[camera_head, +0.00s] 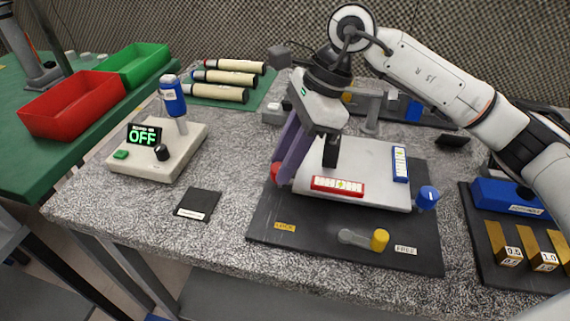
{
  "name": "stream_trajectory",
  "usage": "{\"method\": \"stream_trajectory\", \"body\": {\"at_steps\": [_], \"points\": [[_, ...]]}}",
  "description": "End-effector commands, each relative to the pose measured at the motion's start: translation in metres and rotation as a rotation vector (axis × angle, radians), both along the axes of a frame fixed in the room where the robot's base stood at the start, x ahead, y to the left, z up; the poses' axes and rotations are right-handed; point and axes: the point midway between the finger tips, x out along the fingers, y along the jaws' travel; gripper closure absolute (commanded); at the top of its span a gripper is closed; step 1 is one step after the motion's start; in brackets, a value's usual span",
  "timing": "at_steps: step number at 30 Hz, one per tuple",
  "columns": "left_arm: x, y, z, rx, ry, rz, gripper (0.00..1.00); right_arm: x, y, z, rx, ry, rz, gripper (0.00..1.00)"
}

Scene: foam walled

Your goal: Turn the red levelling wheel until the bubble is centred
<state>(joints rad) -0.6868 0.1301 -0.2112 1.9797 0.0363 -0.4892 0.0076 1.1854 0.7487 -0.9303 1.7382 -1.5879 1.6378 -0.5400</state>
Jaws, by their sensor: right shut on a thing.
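A light grey levelling plate (375,193) sits on a black base (325,257). The red levelling wheel (275,172) is at the plate's left edge, mostly hidden behind a purple finger. My right gripper (284,181) reaches down from above and is shut on the red wheel, though the contact is largely hidden. A red-framed bubble vial (338,187) lies along the plate's front; its bubble is too small to place. A blue-framed vial (400,164) lies near the right side, and a blue wheel (428,198) is at the right corner. My left gripper is not in view.
A yellow-knobbed lever (379,240) on the base points toward the FREE label (405,250), away from the LOCK label (285,228). A beige box (158,155) with a display reading OFF stands left. Brass weights (505,245) are at right.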

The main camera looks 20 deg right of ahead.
Motion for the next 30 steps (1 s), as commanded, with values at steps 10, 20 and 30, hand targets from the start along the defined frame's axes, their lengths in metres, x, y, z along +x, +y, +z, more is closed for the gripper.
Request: {"method": "stream_trajectory", "body": {"at_steps": [10, 20, 30], "points": [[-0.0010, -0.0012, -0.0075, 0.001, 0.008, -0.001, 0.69, 0.0029, 0.0002, 0.0007, 0.000, -0.001, 0.227, 0.97], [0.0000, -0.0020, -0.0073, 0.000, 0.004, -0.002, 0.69, 0.0034, -0.0001, 0.0007, -0.002, -0.002, 0.314, 0.97], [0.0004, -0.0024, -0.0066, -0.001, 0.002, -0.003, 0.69, 0.0036, -0.0003, 0.0007, -0.002, -0.003, 0.320, 0.97]]}}
